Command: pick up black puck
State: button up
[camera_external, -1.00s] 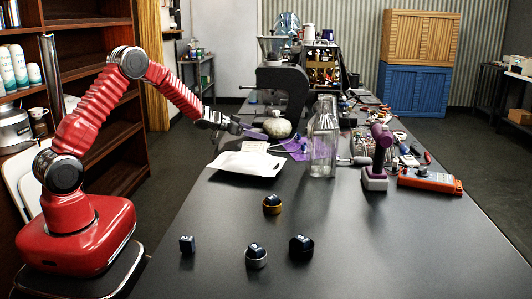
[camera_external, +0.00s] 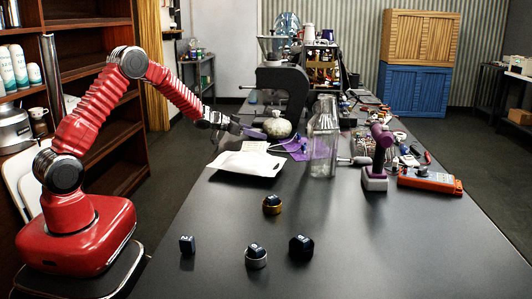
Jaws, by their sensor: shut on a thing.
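Several small dark numbered blocks stand at the near part of the black table. One sits in a black ring (camera_external: 301,251), which may be the black puck; I cannot tell for sure. Another sits in a grey ring (camera_external: 256,263), one in an orange ring (camera_external: 272,209), and one block (camera_external: 187,245) stands alone at the left. My gripper (camera_external: 236,126) is far behind them, low over the table's left side, beyond the white pouch.
A white pouch (camera_external: 246,164) lies below my gripper in the picture. A clear glass bottle (camera_external: 323,145), a purple stand (camera_external: 376,165) and an orange device (camera_external: 430,180) stand to the right. A black C-shaped frame (camera_external: 290,90) is behind. The near right table is clear.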

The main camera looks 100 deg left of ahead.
aim_at(264, 128)
jog(key=shift+r, duration=0.15)
jog(key=shift+r, duration=1.5)
jog(key=shift+s+d+r, duration=0.1)
jog(key=shift+s+r, duration=0.1)
jog(key=shift+s, duration=0.05)
jog(key=s+d, duration=0.4)
jog(key=s, duration=0.3)
jog(key=s+d, duration=0.4)
jog(key=s, duration=0.4)
jog(key=shift+s, duration=0.3)
